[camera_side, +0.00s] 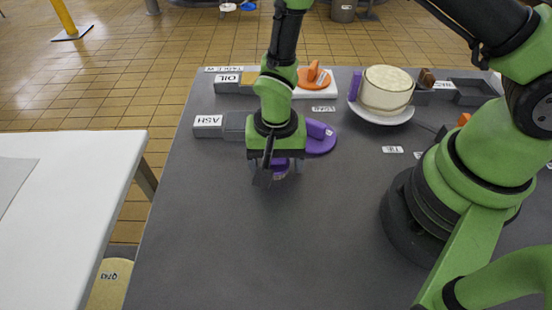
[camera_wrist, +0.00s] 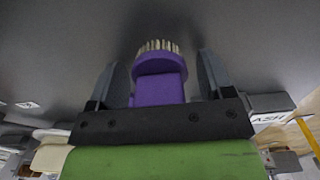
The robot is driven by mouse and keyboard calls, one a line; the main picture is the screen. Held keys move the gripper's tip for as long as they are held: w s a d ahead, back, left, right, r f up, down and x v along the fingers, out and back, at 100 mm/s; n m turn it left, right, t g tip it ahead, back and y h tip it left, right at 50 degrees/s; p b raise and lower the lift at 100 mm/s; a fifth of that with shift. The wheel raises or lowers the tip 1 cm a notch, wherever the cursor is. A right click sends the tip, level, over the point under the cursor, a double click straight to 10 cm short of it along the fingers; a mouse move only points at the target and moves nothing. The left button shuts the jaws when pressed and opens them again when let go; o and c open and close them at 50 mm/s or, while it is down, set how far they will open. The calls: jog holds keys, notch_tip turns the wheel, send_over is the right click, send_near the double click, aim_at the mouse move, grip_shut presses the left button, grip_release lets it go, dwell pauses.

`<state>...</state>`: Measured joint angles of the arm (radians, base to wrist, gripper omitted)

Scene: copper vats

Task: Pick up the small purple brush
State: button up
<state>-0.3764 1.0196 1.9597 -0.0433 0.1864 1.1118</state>
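The small purple brush (camera_wrist: 160,82) shows in the wrist view between my gripper's two fingers, with its pale bristles at the far end. In the side view its purple part (camera_side: 281,163) shows low between the fingers and is partly hidden by them. My gripper (camera_side: 276,173) points down over the dark table, in front of the ASH box. In the wrist view my gripper (camera_wrist: 162,65) has its fingers spread, one on each side of the brush, with a visible gap on the right side. Contact on the left side is unclear.
A purple round piece (camera_side: 323,146) lies just behind my gripper, beside the grey ASH box (camera_side: 208,126). Behind are the OIL box (camera_side: 229,84), an orange piece (camera_side: 316,77) and a cream pot (camera_side: 387,88) on a white plate. The table front (camera_side: 270,255) is clear.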

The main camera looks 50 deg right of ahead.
jog(key=c, duration=0.7)
jog(key=shift+r, duration=0.15)
jog(key=shift+c, duration=0.2)
notch_tip(320, 180, up, 10)
jog(key=shift+f, duration=0.1)
